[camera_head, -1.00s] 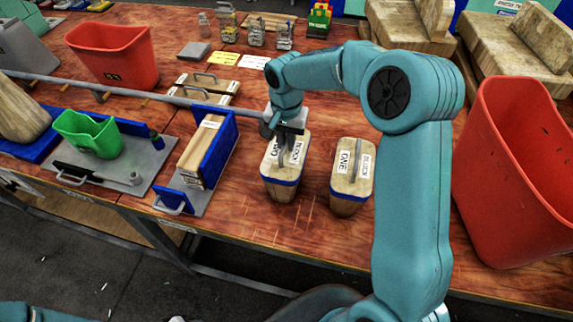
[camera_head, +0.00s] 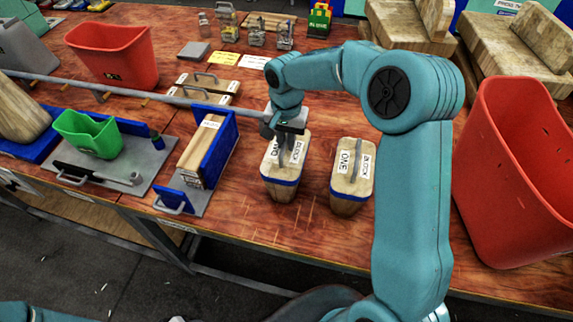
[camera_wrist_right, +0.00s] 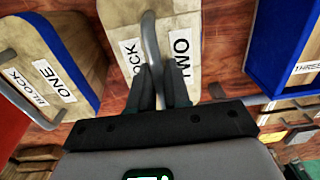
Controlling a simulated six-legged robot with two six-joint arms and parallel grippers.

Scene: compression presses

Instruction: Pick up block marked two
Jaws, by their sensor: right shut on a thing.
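The block marked two (camera_head: 281,187) is a wooden block with a blue band and a grey handle, standing upright on the wooden table. Its "TWO" label shows in the right wrist view (camera_wrist_right: 182,55). My right gripper (camera_head: 285,150) is over the block's top, shut on its handle. In the right wrist view the fingers (camera_wrist_right: 162,88) sit on either side of the handle. The block appears to rest on the table; any gap beneath it cannot be told. My left gripper is not in view.
The block marked one (camera_head: 352,180) stands just right of block two. A blue-sided holder (camera_head: 219,150) stands to the left, with a long grey bar (camera_head: 150,92) behind it. A red bin (camera_head: 510,190) is at the right. Bare table (camera_head: 245,215) lies in front.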

